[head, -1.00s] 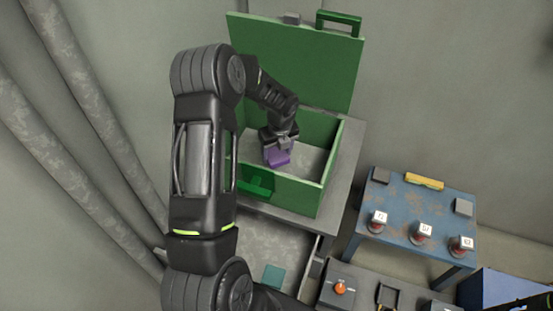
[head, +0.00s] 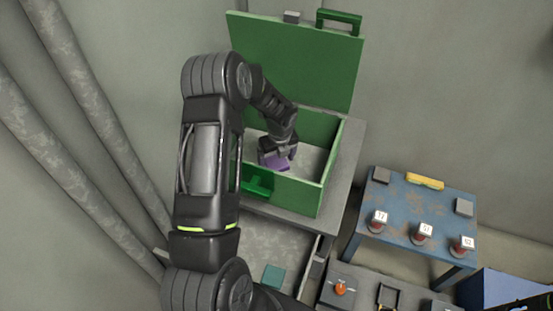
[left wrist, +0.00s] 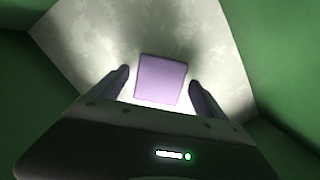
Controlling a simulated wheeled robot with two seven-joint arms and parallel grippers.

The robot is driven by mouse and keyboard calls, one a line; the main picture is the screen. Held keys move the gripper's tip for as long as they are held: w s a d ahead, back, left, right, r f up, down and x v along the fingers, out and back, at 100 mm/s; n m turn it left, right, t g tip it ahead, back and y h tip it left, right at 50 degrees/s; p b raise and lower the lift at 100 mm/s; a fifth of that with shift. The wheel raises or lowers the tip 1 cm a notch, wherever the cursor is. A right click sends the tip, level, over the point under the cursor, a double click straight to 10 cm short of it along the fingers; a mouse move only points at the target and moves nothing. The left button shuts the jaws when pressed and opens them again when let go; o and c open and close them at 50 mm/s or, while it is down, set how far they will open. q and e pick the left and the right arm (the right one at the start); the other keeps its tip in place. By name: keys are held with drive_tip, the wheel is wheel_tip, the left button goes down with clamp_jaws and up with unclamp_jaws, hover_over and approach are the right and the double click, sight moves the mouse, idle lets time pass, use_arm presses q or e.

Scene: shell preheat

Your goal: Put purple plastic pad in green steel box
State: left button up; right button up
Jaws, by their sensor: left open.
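The green steel box (head: 300,194) stands on a grey table with its lid (head: 295,60) raised at the back. My left gripper (head: 275,160) reaches down inside the box. The purple plastic pad (head: 277,164) shows at the gripper's fingers in the head view. In the left wrist view the pad (left wrist: 162,79) lies between and just beyond the two spread fingers, with visible gaps on both sides, over the pale box floor. The left gripper is open. Whether the pad rests flat on the floor is hard to tell. My right gripper is not in view.
A blue table (head: 405,210) at the right carries several small labelled pieces, grey blocks and a yellow piece (head: 425,181). An open drawer (head: 290,250) below the box holds a teal pad (head: 273,276). A panel with an orange knob (head: 340,288) stands at the front.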

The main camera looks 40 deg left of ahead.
sight(279, 166)
use_arm(q)
drive_tip(key=shift+r, duration=0.2)
wheel_tip(279, 166, up, 12)
drive_tip(key=d+p, duration=0.1)
drive_tip(key=shift+s+d, duration=0.3)
drive_tip(key=shift+s, duration=0.15)
drive_tip(key=shift+f, duration=0.1)
idle(0.4)
